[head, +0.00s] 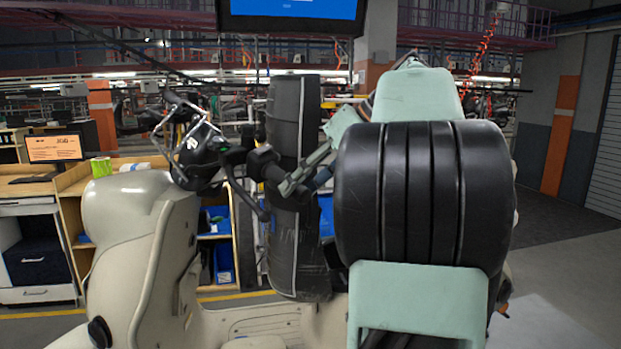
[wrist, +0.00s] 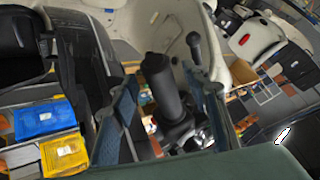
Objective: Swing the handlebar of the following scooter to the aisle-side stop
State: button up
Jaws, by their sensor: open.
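The cream scooter (head: 140,225) stands at the left of the head view, its front panel rising to a dark handlebar and dash (head: 203,158). The handlebar's near black grip (head: 262,160) points toward my arm, with a thin lever below it. My gripper (head: 284,178) is at this grip, partly hidden by my own arm links. In the wrist view the black grip (wrist: 162,85) stands between the two blue-grey fingers of my open gripper (wrist: 165,100). Gaps show on both sides of the grip. A black lever with a rounded end (wrist: 194,48) lies outside the right finger.
A wooden bench (head: 65,190) with a monitor is at the left. Yellow and blue bins (wrist: 45,118) show in the wrist view. Floor at the right (head: 560,245) is clear.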

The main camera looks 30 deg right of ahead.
jog(key=v, duration=1.2)
